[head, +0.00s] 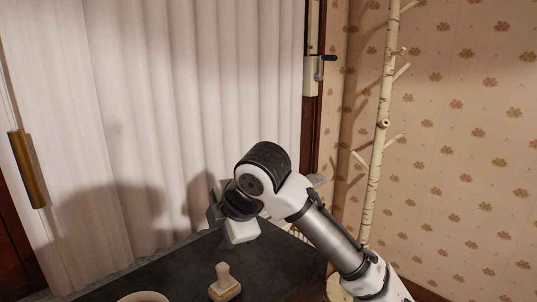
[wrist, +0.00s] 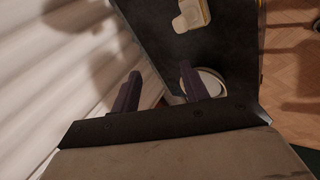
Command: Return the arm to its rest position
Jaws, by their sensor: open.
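My gripper (wrist: 160,73) shows in the wrist view with its two dark fingers apart and nothing between them. In the head view my arm reaches from the lower right to above the far part of a dark tabletop (head: 170,270); the wrist hides most of the gripper there. The tabletop also shows in the wrist view (wrist: 155,35), beyond the fingers.
A pale stamp-like object (head: 224,288) stands on the tabletop, also seen in the wrist view (wrist: 190,16). A pale round dish (head: 143,297) lies near it. White curtains (head: 200,80) hang behind. A branched coat stand (head: 376,150) rises right of my arm.

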